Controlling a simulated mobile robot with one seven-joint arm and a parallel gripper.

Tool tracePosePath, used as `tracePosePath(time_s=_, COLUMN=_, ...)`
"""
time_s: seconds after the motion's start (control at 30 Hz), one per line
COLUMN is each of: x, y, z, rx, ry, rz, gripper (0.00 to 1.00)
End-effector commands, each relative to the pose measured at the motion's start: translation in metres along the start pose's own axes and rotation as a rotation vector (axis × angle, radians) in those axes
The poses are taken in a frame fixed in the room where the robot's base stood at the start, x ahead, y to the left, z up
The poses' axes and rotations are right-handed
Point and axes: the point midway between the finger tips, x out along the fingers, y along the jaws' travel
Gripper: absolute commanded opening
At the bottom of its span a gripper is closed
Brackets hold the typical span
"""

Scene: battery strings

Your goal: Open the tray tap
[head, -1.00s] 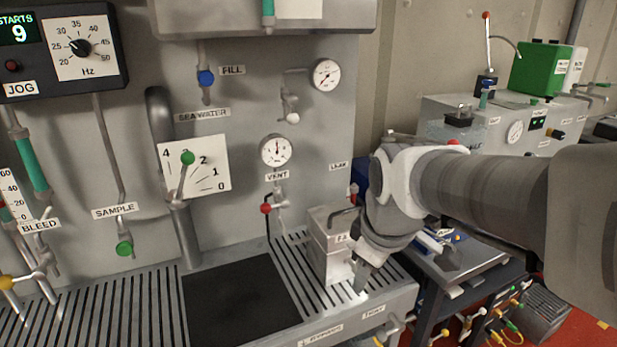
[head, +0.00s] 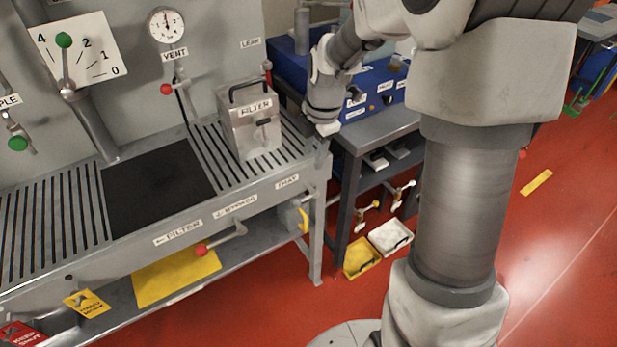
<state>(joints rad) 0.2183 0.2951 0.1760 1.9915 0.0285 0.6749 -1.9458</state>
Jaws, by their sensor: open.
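The TRAY label (head: 287,182) is on the front edge of the grey bench, near its right end. Below it is the tray tap (head: 303,219), a grey body with a yellow handle hanging down beside the bench's right leg. My gripper (head: 326,132) is above and a little right of the tap, by the bench's right end, pointing down and apart from the tap. It is open and looks empty; its fingers are small in this view.
A metal FILTER box (head: 250,125) stands on the slatted bench top. A red-knobbed lever (head: 220,244) sticks out under the FILTER/BYPASS labels. A dark side table (head: 378,133) with blue equipment stands to the right. Yellow and white bins (head: 362,257) sit on the floor below.

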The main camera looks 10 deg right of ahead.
Motion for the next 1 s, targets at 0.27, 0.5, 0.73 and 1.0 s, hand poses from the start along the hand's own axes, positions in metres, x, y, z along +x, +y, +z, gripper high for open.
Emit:
tracePosePath(time_s=0.27, x=0.029, y=0.0, z=0.0, rx=-0.017, ry=0.004, rz=-0.004, gripper=0.43)
tracePosePath(time_s=0.5, x=0.081, y=-0.001, z=0.0, rx=-0.016, ry=0.004, rz=-0.005, gripper=0.43)
tracePosePath(time_s=0.73, x=0.131, y=0.0, z=-0.001, rx=-0.014, ry=0.004, rz=-0.004, gripper=0.43)
tracePosePath(time_s=1.0, x=0.169, y=0.001, z=0.0, rx=-0.014, ry=0.003, rz=-0.002, gripper=0.43)
